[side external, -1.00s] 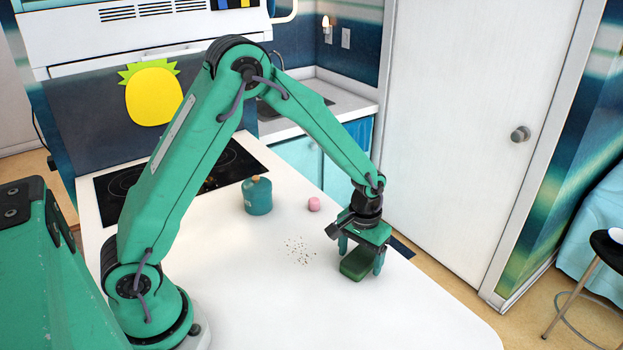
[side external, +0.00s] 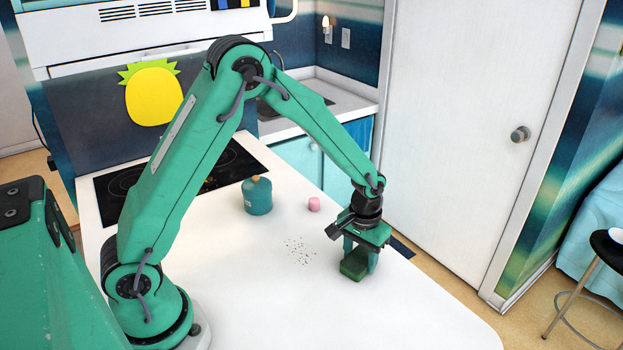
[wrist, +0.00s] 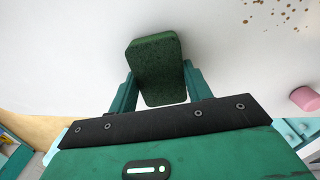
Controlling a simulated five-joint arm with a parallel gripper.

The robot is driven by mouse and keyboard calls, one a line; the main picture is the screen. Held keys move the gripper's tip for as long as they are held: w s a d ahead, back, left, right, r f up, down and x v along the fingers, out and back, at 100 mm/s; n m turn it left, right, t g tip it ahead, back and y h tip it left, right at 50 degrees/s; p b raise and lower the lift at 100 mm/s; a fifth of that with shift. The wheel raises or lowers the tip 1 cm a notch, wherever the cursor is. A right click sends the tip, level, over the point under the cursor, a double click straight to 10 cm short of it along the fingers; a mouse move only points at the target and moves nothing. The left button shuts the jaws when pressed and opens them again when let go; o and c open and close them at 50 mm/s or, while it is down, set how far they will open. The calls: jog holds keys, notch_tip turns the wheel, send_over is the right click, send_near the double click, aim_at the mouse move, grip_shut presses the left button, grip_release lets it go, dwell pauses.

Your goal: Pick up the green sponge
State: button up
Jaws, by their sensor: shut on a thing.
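The green sponge (side external: 354,267) is a dark green block at the right part of the white counter in the side view. It also shows in the wrist view (wrist: 155,62), between the two teal fingers. My gripper (side external: 360,258) points down over the sponge and is shut on it, with a finger on either side. The wrist view shows the fingers (wrist: 158,88) against the sponge's sides. I cannot tell for sure whether the sponge's underside touches the counter.
A pink cylinder (side external: 314,204) and a teal canister (side external: 257,196) stand behind and to the left. Dark crumbs (side external: 299,251) lie left of the sponge. The white counter (side external: 400,315) is clear in front, and its right edge is close to the gripper.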

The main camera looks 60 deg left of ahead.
aim_at(360, 261)
jog(key=shift+r, duration=0.75)
jog(key=r, duration=0.2)
jog(key=d+r, duration=0.1)
jog(key=shift+s+r, duration=0.1)
jog(key=shift+s, duration=0.2)
jog(key=s+d+r, duration=0.6)
jog(key=d, duration=0.2)
jog(key=shift+s+d+r, duration=0.15)
jog(key=shift+s, duration=0.15)
jog(key=shift+o, duration=0.5)
jog(key=shift+c, duration=0.2)
jog(key=s+a+f+n, duration=0.1)
jog(key=a+n, duration=0.3)
jog(key=a, duration=0.5)
jog(key=s+a+f+n, duration=0.2)
jog(key=s+a+n, duration=0.2)
jog(key=a, duration=0.6)
jog(key=shift+a+n, duration=0.25)
jog(key=shift+n, duration=0.25)
